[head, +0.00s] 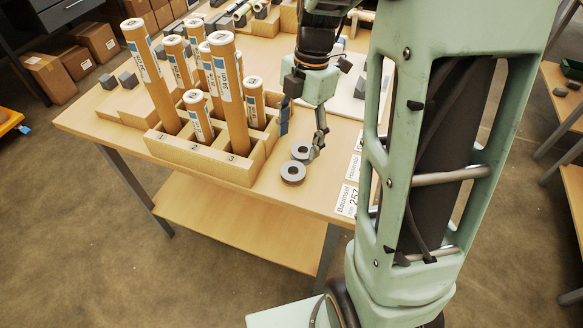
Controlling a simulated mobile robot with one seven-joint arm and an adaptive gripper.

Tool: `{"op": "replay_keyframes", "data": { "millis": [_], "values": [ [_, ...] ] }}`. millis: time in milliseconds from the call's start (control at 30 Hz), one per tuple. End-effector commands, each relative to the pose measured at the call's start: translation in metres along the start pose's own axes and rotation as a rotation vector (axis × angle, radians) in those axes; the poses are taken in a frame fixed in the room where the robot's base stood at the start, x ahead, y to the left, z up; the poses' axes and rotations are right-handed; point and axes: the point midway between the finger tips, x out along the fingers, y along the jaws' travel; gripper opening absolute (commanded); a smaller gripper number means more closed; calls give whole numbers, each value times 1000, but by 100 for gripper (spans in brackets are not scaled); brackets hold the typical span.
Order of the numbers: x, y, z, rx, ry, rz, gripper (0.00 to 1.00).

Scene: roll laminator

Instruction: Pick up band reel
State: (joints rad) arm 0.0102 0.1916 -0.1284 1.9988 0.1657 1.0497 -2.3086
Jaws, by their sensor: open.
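Two grey ring-shaped reels lie flat on the wooden table near its front right. The nearer band reel (293,173) lies close to the table edge, its centre hole visible. The farther band reel (301,151) lies just behind it, partly covered by a finger of my gripper. The two reels look very close together; I cannot tell whether they touch. My gripper (301,142) points down over the farther reel with its fingers apart and nothing between them. I cannot tell whether a finger touches the reel.
A wooden rack (203,157) holding several labelled cardboard tubes stands left of my gripper. White label cards (347,200) lie to the right. The table's front edge (250,193) is close to the reels. Cardboard boxes (47,78) stand on the floor at back left.

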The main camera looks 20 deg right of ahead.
Motion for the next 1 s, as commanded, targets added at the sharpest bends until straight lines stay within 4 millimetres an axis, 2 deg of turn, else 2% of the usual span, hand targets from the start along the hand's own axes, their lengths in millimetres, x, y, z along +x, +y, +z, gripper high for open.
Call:
{"op": "replay_keyframes", "data": {
  "millis": [100,367,600,733,933,1000],
  "values": [
    [19,-1,-1,2,3,-2,62],
    [40,-3,-4,3,2,-2,62],
    [75,-6,-9,5,3,-3,62],
    [82,-6,-8,4,0,0,62],
    [82,-6,-8,4,0,1,62],
    [82,-6,-8,4,0,1,55]
  ]
}}
